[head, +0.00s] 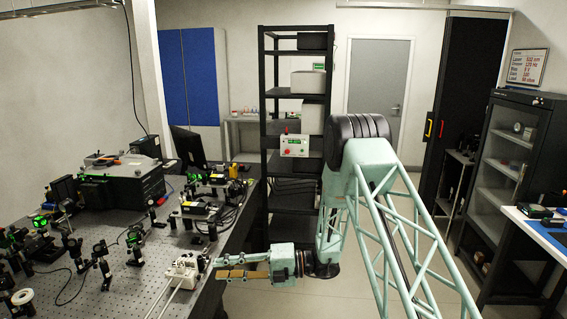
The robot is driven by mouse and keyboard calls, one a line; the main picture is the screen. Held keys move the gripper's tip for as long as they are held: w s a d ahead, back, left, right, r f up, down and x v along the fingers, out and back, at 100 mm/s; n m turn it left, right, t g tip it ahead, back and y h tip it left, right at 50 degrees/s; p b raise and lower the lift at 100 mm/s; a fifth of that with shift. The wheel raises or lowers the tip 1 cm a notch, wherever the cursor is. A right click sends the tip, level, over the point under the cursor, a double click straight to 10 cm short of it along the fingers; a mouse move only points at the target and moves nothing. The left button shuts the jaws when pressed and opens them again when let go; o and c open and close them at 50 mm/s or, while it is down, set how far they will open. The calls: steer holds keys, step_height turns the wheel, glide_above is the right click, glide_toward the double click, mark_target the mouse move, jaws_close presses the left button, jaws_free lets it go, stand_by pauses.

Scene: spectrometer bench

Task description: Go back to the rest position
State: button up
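My gripper (228,267) is at the end of my pale green arm, in the lower middle of the head view. It points left toward the optical table's right edge. Its two fingers, with tan pads, look apart with a narrow gap, and I see nothing between them. I cannot tell how high the gripper is above the table.
The perforated optical table (150,262) on the left holds several optical mounts and a dark instrument box (112,180). A black shelf rack (266,130) stands behind my arm. A glass-door cabinet (508,170) is at right. The floor (440,285) right of my arm is clear.

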steer(key=s+d+r+n+g+h+b, duration=0.1)
steer(key=s+d+r+n+h, duration=0.1)
steer(key=s+d+r+n, duration=0.35)
steer(key=s+d+r+n+g+h+b, duration=0.1)
steer(key=s+d+r+n+h, duration=0.2)
steer(key=s+r+n, duration=0.5)
steer(key=s+d+r+n+g+h, duration=0.15)
steer(key=s+d+r+n, duration=0.25)
steer(key=s+r, duration=0.45)
steer(key=s+d+r+n+t+h+b, duration=0.2)
steer(key=s+d+n+t+h, duration=0.2)
steer(key=s+d+n, duration=0.5)
steer(key=s+d+r+n+t+h+b, duration=0.1)
steer(key=s+d+r+n+t+h, duration=0.2)
steer(key=s+d, duration=1.4)
steer(key=shift+s+d+n+t+h+b, duration=0.4)
steer(key=shift+d+n+h, duration=1.1)
steer(key=shift+n, duration=1.55)
steer(key=shift+a+h, duration=0.35)
steer(key=shift+a, duration=0.05)
